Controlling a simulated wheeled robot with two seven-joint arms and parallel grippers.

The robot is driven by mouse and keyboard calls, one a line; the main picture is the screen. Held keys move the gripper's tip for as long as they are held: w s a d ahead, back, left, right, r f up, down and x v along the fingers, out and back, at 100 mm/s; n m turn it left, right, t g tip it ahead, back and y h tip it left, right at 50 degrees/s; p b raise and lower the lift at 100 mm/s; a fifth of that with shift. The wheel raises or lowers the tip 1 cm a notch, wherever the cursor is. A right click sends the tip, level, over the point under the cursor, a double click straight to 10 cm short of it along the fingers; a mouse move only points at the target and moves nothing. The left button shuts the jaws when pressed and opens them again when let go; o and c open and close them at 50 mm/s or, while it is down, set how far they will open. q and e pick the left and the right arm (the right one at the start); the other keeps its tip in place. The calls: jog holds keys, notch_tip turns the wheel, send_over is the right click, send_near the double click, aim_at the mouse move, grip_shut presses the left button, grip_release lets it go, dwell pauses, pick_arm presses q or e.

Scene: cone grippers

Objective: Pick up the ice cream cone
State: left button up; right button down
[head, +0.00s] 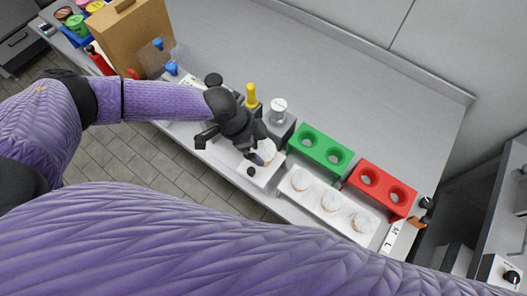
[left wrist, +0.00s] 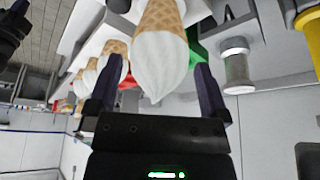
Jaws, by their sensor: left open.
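An ice cream cone with white ice cream (head: 267,150) stands in a white holder (head: 262,180) at the counter's front edge. My left gripper (head: 256,159) is right at it in the head view, covering part of it. In the left wrist view the picture is upside down; the cone's waffle and white top (left wrist: 160,60) show large between the two spread dark fingers of the left gripper (left wrist: 157,78). The left gripper is open, with a visible gap between the cone and each finger. My right gripper is not seen; a purple arm crosses the bottom of the head view.
Several more cones stand in a white tray (head: 311,204) to the right. A green holder (head: 320,151) and a red holder (head: 382,190) with round holes sit behind it. A metal container (head: 279,110) and a yellow-topped one (head: 251,95) stand close behind the gripper. The counter's back (head: 370,100) is clear.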

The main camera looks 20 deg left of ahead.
pick_arm(q)
jog(key=x, duration=0.2)
jog(key=shift+d+f, duration=0.15)
jog(key=shift+f, duration=0.1)
jog(key=shift+r, duration=0.1)
jog(key=c, duration=0.6)
